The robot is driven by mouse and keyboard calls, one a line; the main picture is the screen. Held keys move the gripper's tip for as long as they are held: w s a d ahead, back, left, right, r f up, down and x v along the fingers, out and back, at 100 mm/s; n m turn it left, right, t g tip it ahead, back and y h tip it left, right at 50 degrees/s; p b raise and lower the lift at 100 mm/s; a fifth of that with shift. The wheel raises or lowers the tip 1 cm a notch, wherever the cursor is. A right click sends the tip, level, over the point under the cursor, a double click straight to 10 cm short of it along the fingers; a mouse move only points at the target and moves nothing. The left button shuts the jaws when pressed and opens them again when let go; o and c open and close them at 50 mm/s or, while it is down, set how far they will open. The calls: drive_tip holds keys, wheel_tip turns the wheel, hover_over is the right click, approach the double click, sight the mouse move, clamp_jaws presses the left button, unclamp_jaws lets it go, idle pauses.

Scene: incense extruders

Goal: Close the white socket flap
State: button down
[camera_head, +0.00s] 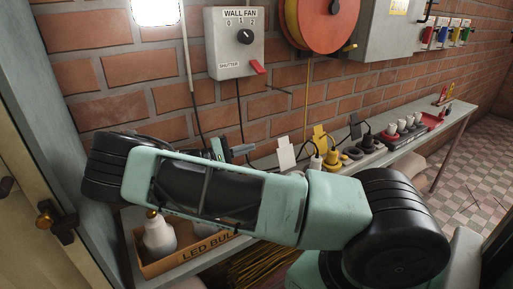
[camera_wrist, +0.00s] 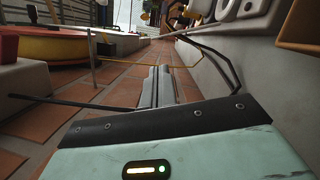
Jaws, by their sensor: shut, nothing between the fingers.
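The white socket flap (camera_head: 286,154) stands upright at the back of the grey bench, against the brick wall. Just right of its foot is a white plug (camera_head: 316,162) with a dark cable. My gripper (camera_head: 246,150) is left of the flap, near the wall and apart from it in the head view. Its base is partly hidden behind my arm. In the wrist view my gripper (camera_wrist: 160,72) shows its two fingers together with nothing between them. White parts (camera_wrist: 243,9) show at that view's top right, but I cannot tell whether the flap is among them.
A yellow flap (camera_head: 320,137) stands right of the white one, with a yellow plug (camera_head: 332,158) below it. A dark flap (camera_head: 355,127) is farther right. The wall fan box (camera_head: 235,42) and red reel (camera_head: 322,22) hang above. A bulb box (camera_head: 182,262) sits below my arm. Cables hang along the wall.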

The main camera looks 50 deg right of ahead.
sight(286, 153)
drive_tip(key=p+x, duration=0.2)
drive_tip(key=x, duration=0.7)
drive_tip(key=shift+s+r, duration=0.1)
drive_tip(key=shift+r, duration=0.05)
